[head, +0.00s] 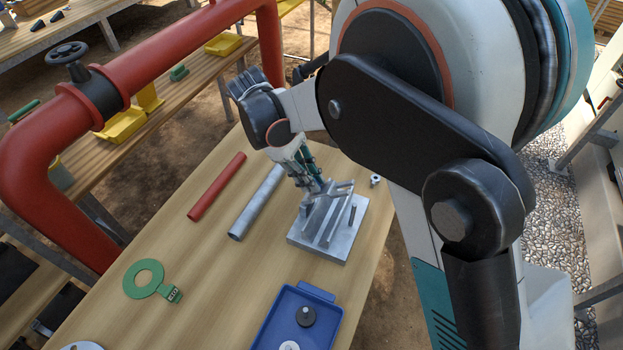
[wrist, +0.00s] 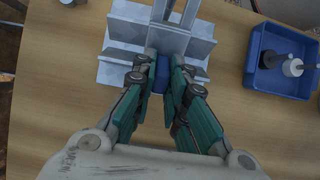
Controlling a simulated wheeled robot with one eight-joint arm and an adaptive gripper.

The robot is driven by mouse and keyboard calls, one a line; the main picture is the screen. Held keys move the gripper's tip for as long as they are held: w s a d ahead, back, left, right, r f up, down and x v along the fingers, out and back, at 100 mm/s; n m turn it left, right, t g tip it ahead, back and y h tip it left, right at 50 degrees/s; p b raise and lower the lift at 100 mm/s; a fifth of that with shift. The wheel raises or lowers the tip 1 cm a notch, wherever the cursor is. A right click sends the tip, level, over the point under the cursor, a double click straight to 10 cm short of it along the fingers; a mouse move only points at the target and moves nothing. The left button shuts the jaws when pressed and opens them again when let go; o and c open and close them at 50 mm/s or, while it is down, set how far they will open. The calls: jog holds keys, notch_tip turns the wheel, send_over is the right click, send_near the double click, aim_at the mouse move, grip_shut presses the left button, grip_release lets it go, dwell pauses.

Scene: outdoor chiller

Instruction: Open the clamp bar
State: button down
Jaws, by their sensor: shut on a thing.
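The grey metal clamp fixture (head: 330,247) stands on the wooden table, with upright plates and bars on its base. It also shows at the top of the wrist view (wrist: 122,38). My gripper (head: 316,184) reaches down to the fixture's upper left side. In the wrist view, my gripper (wrist: 160,76) is closed around a small blue part of the clamp bar (wrist: 160,78), at the fixture's near edge. The fingers hide much of this part. How far the bar is tilted cannot be told.
A red tube (head: 217,187) and a grey tube (head: 255,204) lie left of the fixture. A green ring tag (head: 146,279) lies farther left. A blue tray (head: 262,325) with small parts is in front. A large red pipe (head: 165,62) runs beyond the table.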

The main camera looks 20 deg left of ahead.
dwell(0.3)
jog(key=c, duration=1.6)
grip_release()
jog(key=shift+a+r, duration=0.1)
jog(key=v, duration=1.1)
jog(key=shift+a+r, duration=0.15)
jog(key=shift+r, duration=0.2)
